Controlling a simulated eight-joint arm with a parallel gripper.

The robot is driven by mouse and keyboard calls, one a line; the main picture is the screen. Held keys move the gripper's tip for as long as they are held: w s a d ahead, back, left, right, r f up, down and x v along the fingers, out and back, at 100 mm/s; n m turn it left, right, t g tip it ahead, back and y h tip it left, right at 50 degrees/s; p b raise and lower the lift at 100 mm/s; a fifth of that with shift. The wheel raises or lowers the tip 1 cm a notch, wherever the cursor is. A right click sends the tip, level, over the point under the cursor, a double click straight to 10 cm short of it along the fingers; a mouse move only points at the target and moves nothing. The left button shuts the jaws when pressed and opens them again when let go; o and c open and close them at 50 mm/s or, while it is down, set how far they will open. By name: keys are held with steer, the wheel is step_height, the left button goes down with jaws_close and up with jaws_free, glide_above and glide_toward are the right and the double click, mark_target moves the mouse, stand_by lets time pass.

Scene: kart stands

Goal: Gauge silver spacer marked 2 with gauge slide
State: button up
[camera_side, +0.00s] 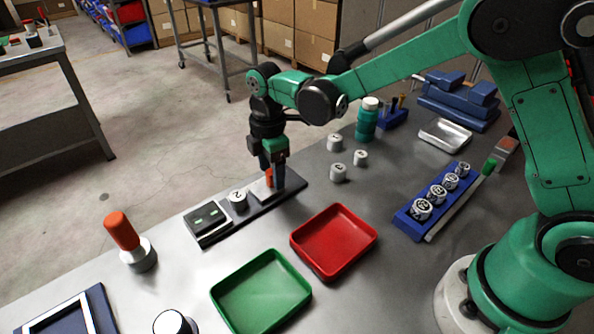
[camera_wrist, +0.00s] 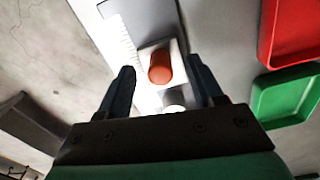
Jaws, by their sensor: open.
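The gauge slide has a dark rail (camera_side: 291,187), a readout box (camera_side: 208,221) at its left end and a pale sliding block with an orange knob (camera_side: 269,177). The silver spacer marked 2 (camera_side: 238,199) stands upright on the rail between readout and block. In the wrist view the knob (camera_wrist: 160,67) shows between my fingers, with a silver round top (camera_wrist: 173,98) below it, probably the spacer. My gripper (camera_side: 272,178) points down over the block, its fingers open on either side of the knob. I cannot tell whether they touch it.
A red tray (camera_side: 333,237) and a green tray (camera_side: 261,292) lie in front of the gauge. Loose spacers (camera_side: 338,173) stand behind right. A blue rack (camera_side: 411,226) holds several more. An orange-handled tool (camera_side: 123,232) stands left, a teal bottle (camera_side: 367,122) at the back.

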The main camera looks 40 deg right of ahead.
mark_target(255, 194)
steer(key=shift+f, duration=0.65)
steer(key=c, duration=0.9)
steer(key=shift+a, duration=2)
steer(key=o, duration=0.9)
steer(key=shift+r, duration=2.85)
